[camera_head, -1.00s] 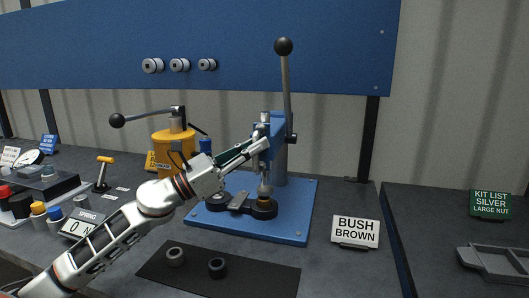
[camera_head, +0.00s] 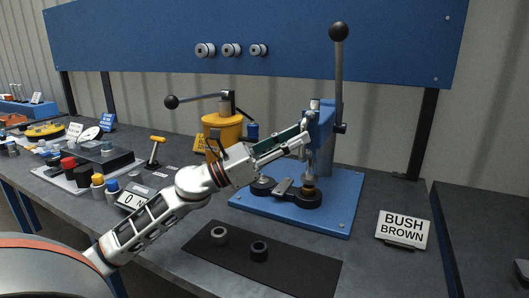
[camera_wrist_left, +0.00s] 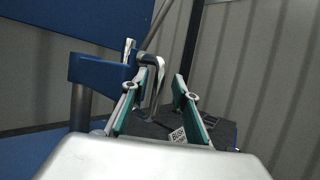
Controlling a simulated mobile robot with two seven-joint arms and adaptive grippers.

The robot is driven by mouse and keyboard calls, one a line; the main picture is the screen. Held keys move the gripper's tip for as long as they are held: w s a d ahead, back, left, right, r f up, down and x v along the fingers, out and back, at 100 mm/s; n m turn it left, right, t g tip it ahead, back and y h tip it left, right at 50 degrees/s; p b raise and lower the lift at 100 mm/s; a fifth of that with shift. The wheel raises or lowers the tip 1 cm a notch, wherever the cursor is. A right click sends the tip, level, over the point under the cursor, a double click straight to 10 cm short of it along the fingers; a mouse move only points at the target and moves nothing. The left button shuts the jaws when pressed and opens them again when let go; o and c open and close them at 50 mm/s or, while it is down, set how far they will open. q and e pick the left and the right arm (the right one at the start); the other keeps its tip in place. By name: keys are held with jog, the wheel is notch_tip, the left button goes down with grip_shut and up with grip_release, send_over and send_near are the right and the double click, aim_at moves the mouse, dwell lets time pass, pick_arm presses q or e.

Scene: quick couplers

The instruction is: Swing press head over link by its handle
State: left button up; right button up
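The blue press (camera_head: 327,150) stands on a blue base plate (camera_head: 338,222), its long lever with a black ball knob pointing up. Its blue head (camera_head: 319,122) is above the black two-ring link (camera_head: 307,200), which lies on the plate with a silver bar between its rings. My left gripper (camera_head: 304,142) is at the front left of the head and partly covers it. In the left wrist view, my left gripper (camera_wrist_left: 164,100) has its teal-padded fingers apart. A bent silver handle (camera_wrist_left: 153,72) shows beside the left finger; contact cannot be told. My right gripper is not in view.
A yellow press (camera_head: 221,132) with a horizontal lever stands behind my left arm. A black mat (camera_head: 290,275) with two dark rings lies in front. The BUSH BROWN sign (camera_head: 402,229) stands at the right. Several coloured-topped parts sit at the left.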

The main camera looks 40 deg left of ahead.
pick_arm(q)
jog(key=v, duration=0.9)
jog(key=shift+s+a, duration=0.1)
jog(key=shift+s, duration=0.05)
